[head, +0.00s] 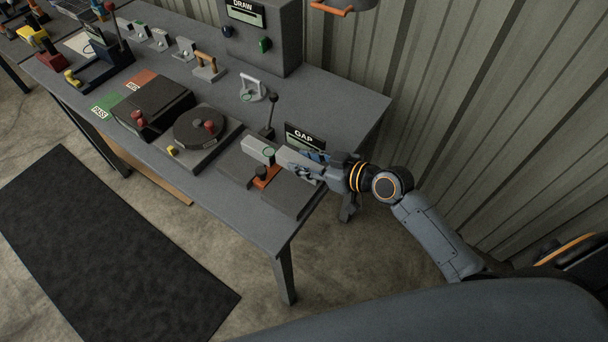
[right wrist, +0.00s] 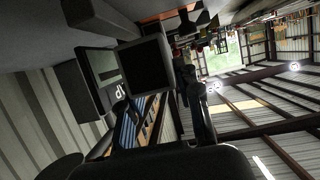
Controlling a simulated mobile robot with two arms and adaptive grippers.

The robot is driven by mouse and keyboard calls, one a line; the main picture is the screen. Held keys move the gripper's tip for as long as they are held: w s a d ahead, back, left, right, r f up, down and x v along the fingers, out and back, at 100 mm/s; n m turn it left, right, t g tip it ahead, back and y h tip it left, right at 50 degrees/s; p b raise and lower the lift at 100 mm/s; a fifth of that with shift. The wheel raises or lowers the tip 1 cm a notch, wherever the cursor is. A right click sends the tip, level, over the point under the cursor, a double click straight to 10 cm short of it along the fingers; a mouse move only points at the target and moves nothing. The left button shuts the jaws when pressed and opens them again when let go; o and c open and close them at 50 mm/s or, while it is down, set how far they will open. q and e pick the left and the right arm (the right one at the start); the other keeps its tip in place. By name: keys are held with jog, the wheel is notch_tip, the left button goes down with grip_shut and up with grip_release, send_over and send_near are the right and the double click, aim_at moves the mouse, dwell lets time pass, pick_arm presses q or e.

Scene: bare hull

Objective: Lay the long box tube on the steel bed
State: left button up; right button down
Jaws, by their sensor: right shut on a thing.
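Any gap between tube and bed is hard to judge. In the right wrist view a dark square end, apparently the tube (right wrist: 145,65), shows beyond the fingers (right wrist: 160,115). My left gripper is not in view.
The GAP sign (head: 304,136) and a black-knobbed lever (head: 270,115) stand behind the bed. A round turntable (head: 200,128) is to its left. A white-handled piece (head: 252,90) and the DRAW cabinet (head: 262,40) are farther back.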

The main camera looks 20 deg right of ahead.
jog(key=shift+w+f+b, duration=0.2)
jog(key=shift+f+b, duration=0.1)
jog(key=shift+f, duration=0.1)
jog(key=f+b, duration=0.2)
jog(key=f, duration=0.1)
jog(key=shift+w, duration=0.2)
jog(key=shift+f+b, duration=0.15)
jog(key=shift+b, duration=0.2)
jog(key=shift+f+b, duration=0.3)
jog(key=c, duration=0.9)
grip_release()
jog(key=shift+c, duration=0.2)
jog(key=shift+r, duration=0.1)
